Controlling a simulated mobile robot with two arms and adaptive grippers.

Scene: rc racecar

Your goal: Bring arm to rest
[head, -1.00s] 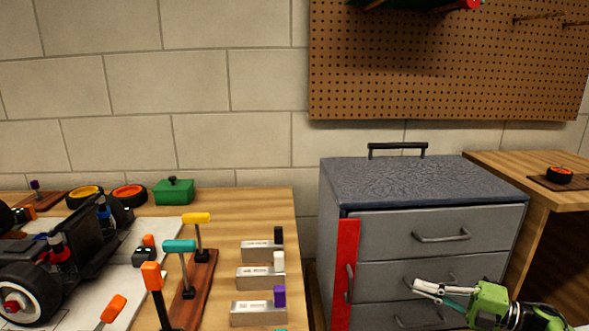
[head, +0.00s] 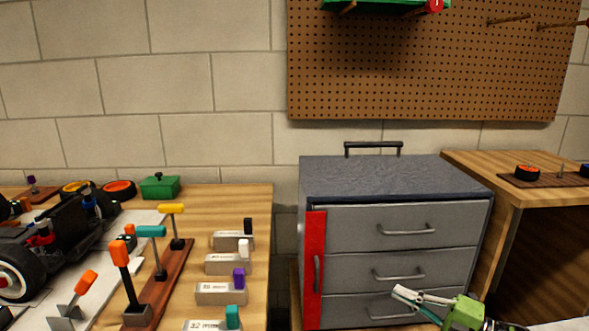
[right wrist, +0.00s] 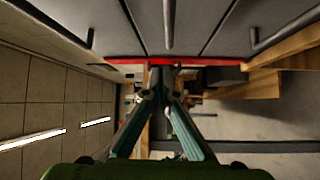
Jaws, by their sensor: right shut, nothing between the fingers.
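My right gripper (head: 401,294) is at the lower right of the head view, in front of the lower drawers of a grey tool cabinet (head: 345,222). Its fingers are together and empty, pointing to the left. In the right wrist view the gripper (right wrist: 160,72) shows its two fingers meeting at the tips, with the cabinet's red strip (right wrist: 125,61) just beyond them. The cabinet's drawers look shut. My left gripper is not in view.
A workbench (head: 258,205) on the left holds a black RC car (head: 62,222), several upright tools in a wooden rack (head: 168,285), small metal blocks and a green box (head: 160,187). A second wooden table (head: 475,165) stands at the right. A pegboard (head: 420,70) hangs above.

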